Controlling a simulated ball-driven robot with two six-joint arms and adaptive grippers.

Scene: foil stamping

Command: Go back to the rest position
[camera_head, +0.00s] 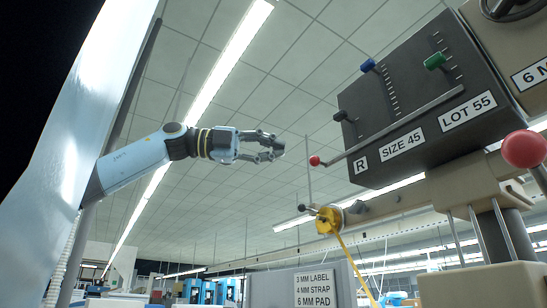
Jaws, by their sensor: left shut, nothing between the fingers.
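My left gripper (268,147) is at the end of the light blue left arm, which comes in from the left. It is raised against the ceiling, left of the dark machine head. The fingers point right and are shut with nothing between them. They look apart from the machine. My right gripper is not in view.
The dark control box (400,120) labelled R, SIZE 45 and LOT 55 fills the upper right, with red-knobbed levers (525,149). A yellow strap reel (328,219) hangs below it. A grey panel with a label sign (314,289) stands at bottom centre.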

